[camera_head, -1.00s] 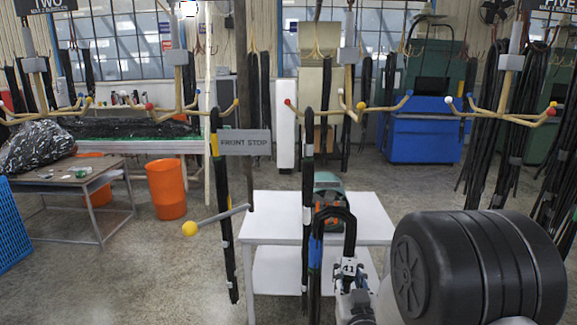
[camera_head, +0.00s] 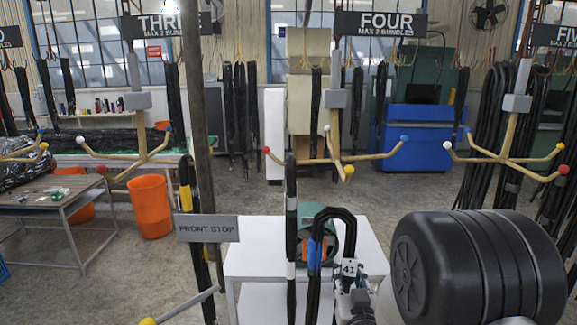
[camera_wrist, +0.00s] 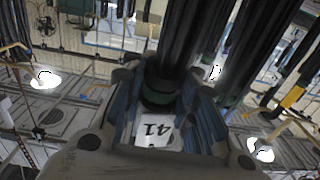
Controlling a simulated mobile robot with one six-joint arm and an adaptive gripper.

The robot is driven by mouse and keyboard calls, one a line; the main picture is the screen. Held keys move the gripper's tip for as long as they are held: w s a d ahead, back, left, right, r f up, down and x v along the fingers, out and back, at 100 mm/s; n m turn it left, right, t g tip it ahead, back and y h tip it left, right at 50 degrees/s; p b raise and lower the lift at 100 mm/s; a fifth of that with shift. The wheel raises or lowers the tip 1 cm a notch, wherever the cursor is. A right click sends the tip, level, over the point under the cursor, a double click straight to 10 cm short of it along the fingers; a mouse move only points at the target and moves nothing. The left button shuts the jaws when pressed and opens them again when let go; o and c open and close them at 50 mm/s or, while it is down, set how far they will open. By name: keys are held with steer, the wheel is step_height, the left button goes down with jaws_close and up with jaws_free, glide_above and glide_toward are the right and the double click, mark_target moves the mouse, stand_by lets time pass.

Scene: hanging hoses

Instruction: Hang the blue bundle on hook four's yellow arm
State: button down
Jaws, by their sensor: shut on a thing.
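The blue bundle (camera_head: 313,252), a loop of black hose with a blue band, is held upright by my gripper (camera_head: 350,272) in the head view. Its rounded top lies below hook four's yellow-tipped arm (camera_head: 346,166) in the picture; how far apart they are in depth I cannot tell. Hook four (camera_head: 335,100) has a grey block and tan arms with red, yellow, blue and white tips. In the wrist view, my gripper (camera_wrist: 165,95) is shut around dark hose (camera_wrist: 188,40), above a white tag reading 41. The blue band is not clear there.
Another black bundle (camera_head: 291,235) with pale bands hangs just left of the held one, near the red-tipped arm. A FRONT STOP sign (camera_head: 207,228) and its grey post (camera_head: 195,90) stand left. A white table (camera_head: 255,262) is below. Hook five (camera_head: 515,103) stands right.

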step_height(320, 180, up, 21)
steer(key=p, duration=1.9)
steer(key=shift+w+r, duration=0.1)
steer(key=shift+r, duration=0.05)
